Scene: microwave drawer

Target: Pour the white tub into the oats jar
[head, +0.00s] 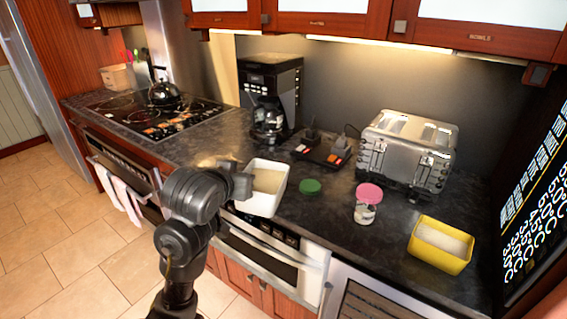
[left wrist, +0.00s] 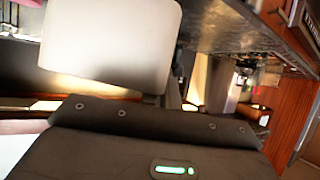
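The white tub (head: 262,207) is at the counter's front edge, left of centre, upright or nearly so, with pale beige contents. My left gripper (head: 243,181) is shut on its left wall. In the left wrist view the tub's white side (left wrist: 110,45) fills the upper left, close to the gripper; the fingertips are hard to make out there. My right gripper is not in view.
A green round lid (head: 310,186) lies between tub and jar. A yellow tub (head: 438,257) with white contents stands at the right. A toaster (head: 405,150), a coffee maker (head: 270,95) and a dark tray (head: 322,150) stand behind.

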